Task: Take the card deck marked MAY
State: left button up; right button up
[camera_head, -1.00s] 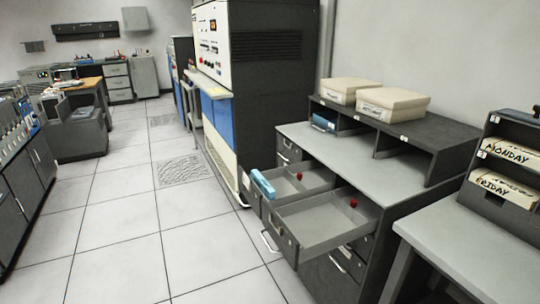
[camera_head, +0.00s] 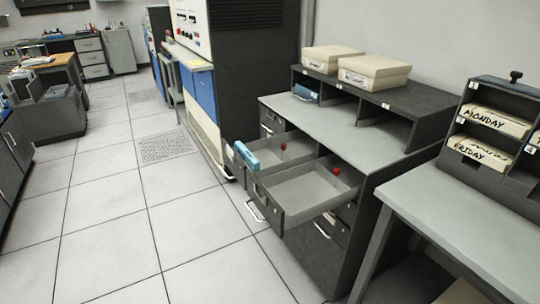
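No deck with a readable MAY mark shows. A blue card deck (camera_head: 246,155) sits at the front of the farther open drawer (camera_head: 268,146). Another blue item (camera_head: 305,92) lies in the left cubby of the dark shelf on the cabinet. Two pale boxes, one farther (camera_head: 331,58) and one nearer (camera_head: 374,71), stand on top of that shelf; their labels are too small to read. Decks marked MONDAY (camera_head: 497,121) and FRIDAY (camera_head: 480,154) sit in a dark rack at the right. Neither of my grippers is in view.
A grey table (camera_head: 455,205) stands at the right. A tall computer cabinet (camera_head: 245,75) stands behind the drawers. The tiled floor (camera_head: 150,220) at left and centre is clear.

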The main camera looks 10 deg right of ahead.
aim_at(251, 161)
jog(key=i+z, duration=0.15)
jog(key=z, duration=0.25)
jog(key=i+j+z, duration=0.15)
jog(key=z, duration=0.3)
jog(key=i+j+z, duration=0.15)
jog(key=z, duration=0.25)
